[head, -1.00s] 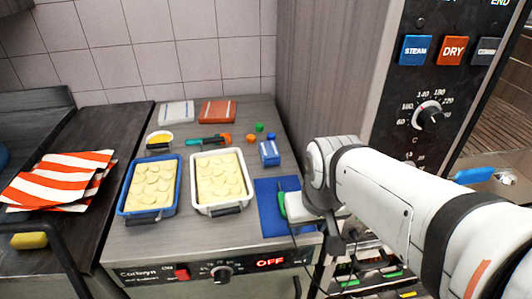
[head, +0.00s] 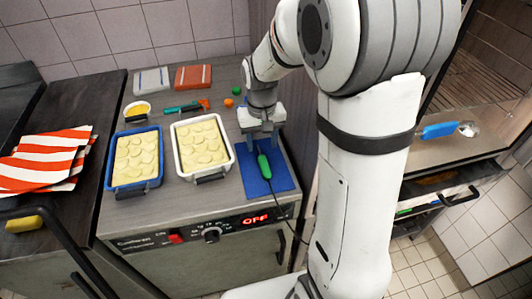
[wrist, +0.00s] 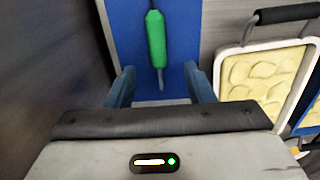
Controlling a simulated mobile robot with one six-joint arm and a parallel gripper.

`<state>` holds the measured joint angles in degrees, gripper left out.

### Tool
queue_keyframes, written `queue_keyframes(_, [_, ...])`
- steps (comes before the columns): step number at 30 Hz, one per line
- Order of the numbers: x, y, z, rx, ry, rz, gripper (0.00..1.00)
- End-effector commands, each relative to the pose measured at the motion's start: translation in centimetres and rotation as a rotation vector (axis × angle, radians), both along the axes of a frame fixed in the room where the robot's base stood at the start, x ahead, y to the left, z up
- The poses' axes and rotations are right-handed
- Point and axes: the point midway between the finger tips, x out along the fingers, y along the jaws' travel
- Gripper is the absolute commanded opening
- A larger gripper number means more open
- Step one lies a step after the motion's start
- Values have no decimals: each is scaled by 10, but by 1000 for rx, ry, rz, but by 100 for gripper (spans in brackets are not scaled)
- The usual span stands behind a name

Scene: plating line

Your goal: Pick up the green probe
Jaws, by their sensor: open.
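The green probe (head: 264,165) lies on a blue mat (head: 279,181) on the counter, with a dark cable running from its near end over the counter's front edge. In the wrist view the green probe (wrist: 156,38) is upright in the picture, its thin metal tip pointing toward my gripper. My gripper (head: 262,138) is open and empty at the far end of the mat. In the wrist view its two blue fingers (wrist: 160,88) stand either side of the probe's tip line, apart from the green handle.
A white-rimmed dish (head: 181,162) and a blue-rimmed dish (head: 113,170) of sliced food stand left of the mat. Behind them are a small yellow bowl (head: 137,109), a teal and orange tool (head: 187,107) and two small packs. A striped cloth (head: 45,160) lies far left.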

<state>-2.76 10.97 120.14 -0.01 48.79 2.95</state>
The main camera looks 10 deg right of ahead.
Motion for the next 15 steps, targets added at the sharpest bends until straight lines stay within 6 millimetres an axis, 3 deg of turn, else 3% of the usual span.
queue_keyframes(15, [-6, -4, -64, 0, 6, 0, 48])
